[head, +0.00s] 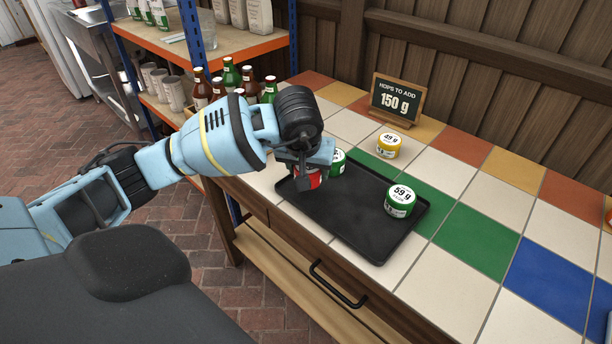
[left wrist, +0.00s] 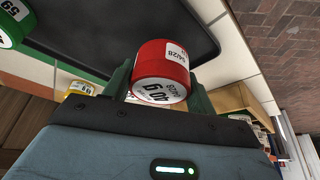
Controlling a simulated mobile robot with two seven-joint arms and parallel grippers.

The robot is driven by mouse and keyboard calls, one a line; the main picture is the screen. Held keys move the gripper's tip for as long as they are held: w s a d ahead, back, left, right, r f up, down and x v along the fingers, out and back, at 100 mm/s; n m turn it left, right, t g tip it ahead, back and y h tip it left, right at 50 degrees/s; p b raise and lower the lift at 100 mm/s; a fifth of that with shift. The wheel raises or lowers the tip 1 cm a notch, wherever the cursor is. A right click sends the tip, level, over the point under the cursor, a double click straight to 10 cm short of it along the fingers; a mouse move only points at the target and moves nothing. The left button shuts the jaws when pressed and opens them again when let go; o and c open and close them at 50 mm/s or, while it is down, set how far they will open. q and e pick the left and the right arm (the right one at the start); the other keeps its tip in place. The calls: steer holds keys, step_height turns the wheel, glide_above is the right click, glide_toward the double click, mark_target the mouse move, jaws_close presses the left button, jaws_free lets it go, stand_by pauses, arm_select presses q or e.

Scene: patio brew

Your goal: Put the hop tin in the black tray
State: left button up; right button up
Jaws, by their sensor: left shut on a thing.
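My left gripper (head: 308,172) is shut on a red tin (head: 317,180), over the left end of the black tray (head: 365,228). In the left wrist view the red tin (left wrist: 160,70) sits between the fingers, and its label reads 40 g. I cannot tell whether it touches the tray. Another green tin (head: 337,163) is just behind my gripper, partly hidden. A yellow tin (head: 388,146) stands on the tiles behind the tray. My right gripper is not in view.
A small chalkboard (head: 396,98) reading "Hops to add 150 g" stands at the back of the tiled counter (head: 460,270).

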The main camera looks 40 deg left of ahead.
arm_select(q)
steer(key=shift+w+a, duration=0.25)
steer(key=shift+a, duration=0.15)
steer(key=shift+a+f, duration=0.15)
steer(key=shift+f, duration=1.65)
steer(key=shift+f, duration=0.15)
steer(key=o, duration=0.7)
steer(key=shift+r, duration=0.45)
steer(key=p+v, duration=0.1)
steer(key=v, duration=1)
steer(key=shift+s+r, duration=0.2)
